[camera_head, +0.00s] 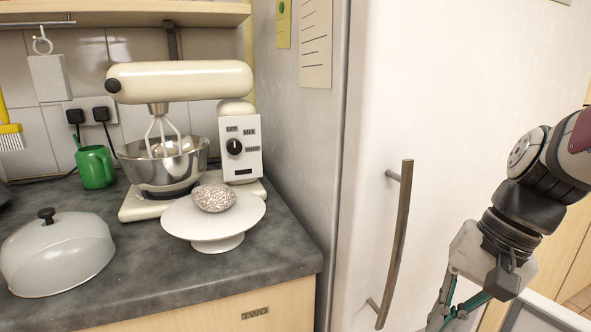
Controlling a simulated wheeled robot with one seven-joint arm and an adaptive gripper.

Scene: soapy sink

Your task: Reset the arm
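My arm comes in from the right edge in the head view, in front of the white fridge (440,90). My gripper (450,318) hangs at the lower right and points down. Its upper finger links show in teal and grey, but its fingertips are cut off or barely in frame at the bottom edge. Whether it is open or holds something cannot be seen. It is to the right of the fridge handle (398,240) and clear of the counter.
On the dark counter (165,290) stand a cream mixer (180,82) with a steel bowl (165,175), and a white cake stand (215,243) bearing a speckled round item (214,197).

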